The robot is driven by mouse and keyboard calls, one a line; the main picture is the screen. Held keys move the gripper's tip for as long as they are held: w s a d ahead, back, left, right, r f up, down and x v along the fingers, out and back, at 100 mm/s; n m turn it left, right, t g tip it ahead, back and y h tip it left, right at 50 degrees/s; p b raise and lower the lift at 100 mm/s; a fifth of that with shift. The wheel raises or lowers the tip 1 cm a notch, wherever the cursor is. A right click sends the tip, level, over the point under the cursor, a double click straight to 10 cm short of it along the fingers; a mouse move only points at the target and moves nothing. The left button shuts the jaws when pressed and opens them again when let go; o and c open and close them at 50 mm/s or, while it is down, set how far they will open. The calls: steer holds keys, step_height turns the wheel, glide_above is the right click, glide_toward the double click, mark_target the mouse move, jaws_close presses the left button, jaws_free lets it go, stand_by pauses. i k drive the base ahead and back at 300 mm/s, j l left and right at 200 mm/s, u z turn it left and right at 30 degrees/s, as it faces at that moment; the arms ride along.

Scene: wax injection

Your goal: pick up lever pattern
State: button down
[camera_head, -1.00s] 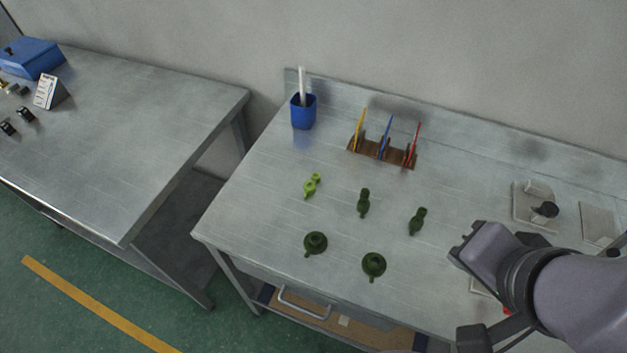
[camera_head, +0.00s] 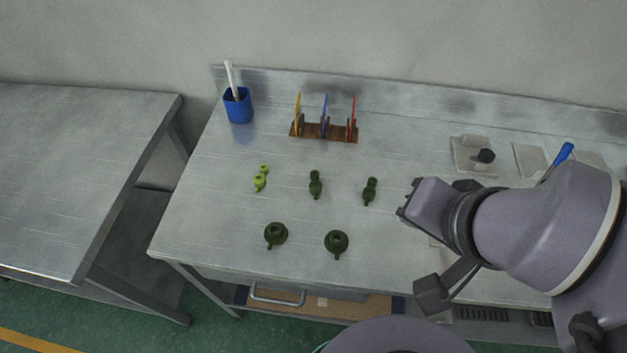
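Several small green wax patterns stand apart on the metal workbench (camera_head: 210,215). A bright green one (camera_head: 260,180) with two rounded ends is at the left. Two dark green elongated ones, a middle one (camera_head: 315,185) and a right one (camera_head: 369,192), are in the same row. Two dark green round ones with a short stub, a left one (camera_head: 275,235) and a right one (camera_head: 336,243), are nearer the front edge. I cannot tell for certain which is the lever pattern. My gripper (camera_head: 407,202) is right of the patterns, touching none; its finger gap is unclear.
A blue cup (camera_head: 238,106) with a white stick and a brown rack (camera_head: 323,132) with yellow, blue and red tools stand at the back. A grey block fixture (camera_head: 474,157) is behind my arm. Another table (camera_head: 70,170) is at the left, across a gap.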

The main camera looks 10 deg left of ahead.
mark_target(260, 179)
steer(key=k+j+u, duration=0.1)
steer(key=u, duration=0.4)
steer(key=k+j+u, duration=0.1)
steer(key=u, duration=0.4)
steer(key=i+j+z, duration=0.4)
steer(key=j, duration=0.2)
steer(key=j+z, duration=0.25)
steer(key=i+j, duration=0.05)
steer(key=j, duration=0.05)
